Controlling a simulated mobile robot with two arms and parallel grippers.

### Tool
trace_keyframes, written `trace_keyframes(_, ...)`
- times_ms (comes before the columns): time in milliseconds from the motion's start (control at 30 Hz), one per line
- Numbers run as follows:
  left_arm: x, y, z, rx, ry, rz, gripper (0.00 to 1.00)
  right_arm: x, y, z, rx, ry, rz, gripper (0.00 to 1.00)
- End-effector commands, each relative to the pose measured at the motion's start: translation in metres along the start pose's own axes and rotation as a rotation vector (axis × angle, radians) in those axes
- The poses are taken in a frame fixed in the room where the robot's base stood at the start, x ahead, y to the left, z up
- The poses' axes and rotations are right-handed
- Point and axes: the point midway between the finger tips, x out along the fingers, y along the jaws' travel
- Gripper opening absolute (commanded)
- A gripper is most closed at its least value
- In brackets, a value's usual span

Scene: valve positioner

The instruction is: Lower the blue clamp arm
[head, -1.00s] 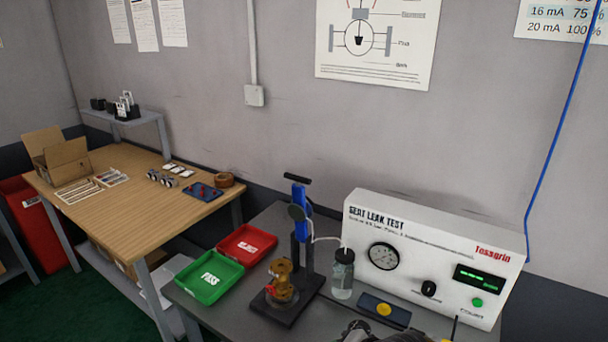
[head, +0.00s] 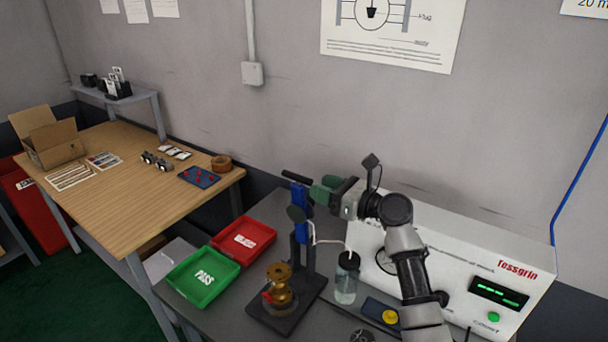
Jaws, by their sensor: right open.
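The blue clamp arm (head: 305,229) stands upright on its black post, with a black handle (head: 295,176) at its top. Below and in front of it, a brass valve body (head: 279,285) sits on the black fixture base (head: 290,314). My right gripper (head: 320,191), with green fingers, is open at the upper end of the clamp arm, just right of the handle. It overlaps part of the blue arm, and I cannot tell whether it touches. My left gripper is not in view.
A green PASS tray (head: 203,277) and a red tray (head: 243,241) lie left of the fixture. A capped bottle (head: 346,283) with a tube stands close on its right. The white leak-test box (head: 515,262) is behind my right arm. A wooden table (head: 120,205) is further left.

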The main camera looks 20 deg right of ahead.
Motion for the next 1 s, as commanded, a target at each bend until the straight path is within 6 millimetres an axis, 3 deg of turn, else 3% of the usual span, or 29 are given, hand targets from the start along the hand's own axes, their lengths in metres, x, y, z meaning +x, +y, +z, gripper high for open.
trace_keyframes(133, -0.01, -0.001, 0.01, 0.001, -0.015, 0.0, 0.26, 0.029, 0.001, 0.003, 0.002, 0.0, 0.001, 0.44)
trace_keyframes(300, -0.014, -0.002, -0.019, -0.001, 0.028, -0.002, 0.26, 0.049, 0.0, 0.001, -0.001, 0.001, 0.0, 0.44)
trace_keyframes(467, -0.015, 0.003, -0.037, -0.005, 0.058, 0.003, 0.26, 0.057, 0.001, 0.0, -0.002, 0.001, 0.0, 0.44)
trace_keyframes(700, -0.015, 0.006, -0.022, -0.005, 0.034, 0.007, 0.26, 0.058, 0.0, -0.001, -0.003, 0.002, 0.0, 0.44)
trace_keyframes(1000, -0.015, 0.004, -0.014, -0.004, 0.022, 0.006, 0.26, 0.058, 0.0, -0.001, -0.003, 0.002, 0.0, 0.0)
